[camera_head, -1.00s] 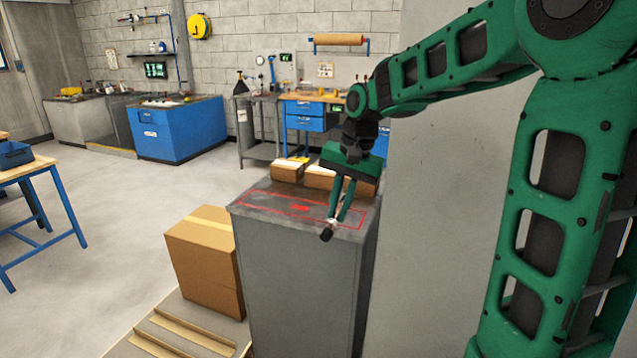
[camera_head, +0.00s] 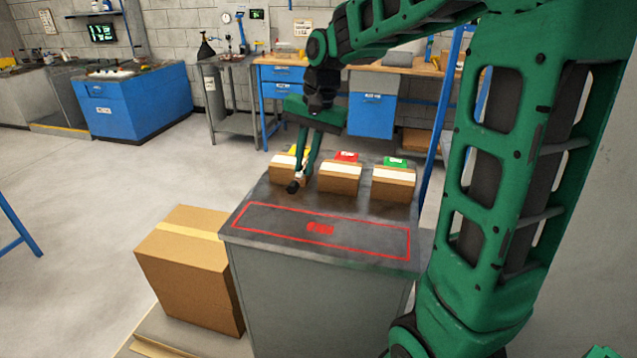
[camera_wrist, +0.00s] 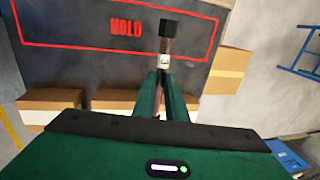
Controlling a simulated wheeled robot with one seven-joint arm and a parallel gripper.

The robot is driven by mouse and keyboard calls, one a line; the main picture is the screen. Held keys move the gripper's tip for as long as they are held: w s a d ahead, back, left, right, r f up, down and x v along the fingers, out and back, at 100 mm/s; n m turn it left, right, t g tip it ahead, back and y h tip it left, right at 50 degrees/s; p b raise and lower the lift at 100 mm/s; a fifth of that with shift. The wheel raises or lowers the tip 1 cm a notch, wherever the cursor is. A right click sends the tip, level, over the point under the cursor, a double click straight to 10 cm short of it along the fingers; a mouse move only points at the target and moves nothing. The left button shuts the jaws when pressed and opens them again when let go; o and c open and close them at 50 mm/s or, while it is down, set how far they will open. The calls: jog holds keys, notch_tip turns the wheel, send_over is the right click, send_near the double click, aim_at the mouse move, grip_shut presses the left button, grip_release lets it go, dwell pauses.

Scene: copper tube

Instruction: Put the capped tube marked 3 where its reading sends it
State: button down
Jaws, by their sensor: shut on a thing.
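The capped tube (camera_wrist: 165,46) has a black cap, a dark brown body and a white label that reads 3. In the head view its black cap (camera_head: 292,188) points down toward the front of the cabinet top. My gripper (camera_head: 301,176) is shut on the tube. It hangs in front of the left cardboard box (camera_head: 284,172), which has a yellow card. A middle box (camera_head: 339,183) has a red card and a right box (camera_head: 393,189) has a green card; the card lettering is too small to read. A red-outlined rectangle marked HOLD (camera_wrist: 126,28) lies on the cabinet top.
The boxes stand in a row at the back of the grey cabinet top (camera_head: 262,247). The HOLD rectangle is empty. A blue post (camera_head: 440,110) rises behind the right box.

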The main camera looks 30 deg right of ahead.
jog(key=shift+w+d+f, duration=0.1)
jog(key=shift+w+f, duration=0.05)
jog(key=shift+f, duration=0.2)
send_over(304, 207)
jog(key=f, duration=0.5)
jog(key=shift+d, duration=0.35)
jog(key=shift+a+f, duration=0.1)
jog(key=shift+f, duration=2.1)
jog(key=shift+f, duration=0.1)
jog(key=c, duration=2.1)
grip_release()
jog(key=shift+s+f, duration=0.1)
jog(key=shift+s, duration=0.1)
jog(key=shift+s, duration=0.1)
